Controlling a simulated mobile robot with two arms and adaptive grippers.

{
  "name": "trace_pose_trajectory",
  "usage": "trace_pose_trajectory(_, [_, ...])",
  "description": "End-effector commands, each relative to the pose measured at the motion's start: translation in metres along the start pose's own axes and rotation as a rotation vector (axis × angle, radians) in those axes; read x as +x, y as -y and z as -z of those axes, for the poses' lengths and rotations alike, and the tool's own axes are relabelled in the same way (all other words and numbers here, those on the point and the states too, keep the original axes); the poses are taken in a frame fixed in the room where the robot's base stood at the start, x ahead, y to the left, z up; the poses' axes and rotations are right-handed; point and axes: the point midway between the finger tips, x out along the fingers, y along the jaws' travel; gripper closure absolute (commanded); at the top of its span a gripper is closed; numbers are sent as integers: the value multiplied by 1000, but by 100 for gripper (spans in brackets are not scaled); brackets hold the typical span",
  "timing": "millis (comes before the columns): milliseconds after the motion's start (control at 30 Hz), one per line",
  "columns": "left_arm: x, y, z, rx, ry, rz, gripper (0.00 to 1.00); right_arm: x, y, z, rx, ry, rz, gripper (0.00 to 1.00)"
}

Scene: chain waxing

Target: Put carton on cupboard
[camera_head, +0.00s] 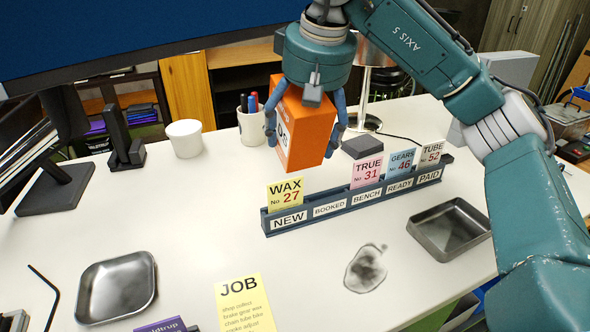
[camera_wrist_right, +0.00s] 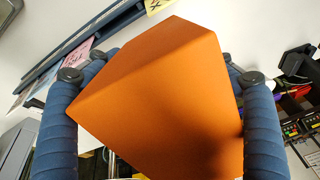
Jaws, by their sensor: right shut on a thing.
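My right gripper (camera_head: 305,138) is shut on an orange carton (camera_head: 310,130) with a white label on its left side. The carton is tilted and held above the white table, behind the card rack. In the right wrist view the carton (camera_wrist_right: 165,100) sits between the two blue fingers and fills the middle. A wooden cupboard or shelf unit (camera_head: 232,54) stands behind the table, partly hidden by the screen and the arm. A tall cupboard with handles (camera_head: 518,22) stands at the back right. I cannot tell which one the task names. My left gripper is not in view.
The card rack (camera_head: 352,200) with upright cards stands below the carton. A white cup (camera_head: 185,138), a pen mug (camera_head: 251,124) and a lamp (camera_head: 370,60) stand near the back edge. Metal trays lie at left (camera_head: 117,287) and right (camera_head: 450,228). A large screen (camera_head: 130,35) overhangs the upper left.

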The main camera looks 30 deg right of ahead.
Motion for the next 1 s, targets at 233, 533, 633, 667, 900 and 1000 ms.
trace_pose_trajectory(233, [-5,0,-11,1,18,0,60,63,-2,-5,-2,8,-4,53])
trace_pose_trajectory(533, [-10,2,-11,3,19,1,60,94,-1,-5,-2,6,-2,53])
trace_pose_trajectory(633, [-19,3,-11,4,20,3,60,100,-1,-2,-1,22,-2,53])
trace_pose_trajectory(667, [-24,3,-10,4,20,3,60,98,0,0,0,47,-1,53])
trace_pose_trajectory(900, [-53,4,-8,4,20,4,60,99,0,8,1,241,-1,53])
trace_pose_trajectory(1000, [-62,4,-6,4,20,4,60,100,0,10,1,304,-2,53])
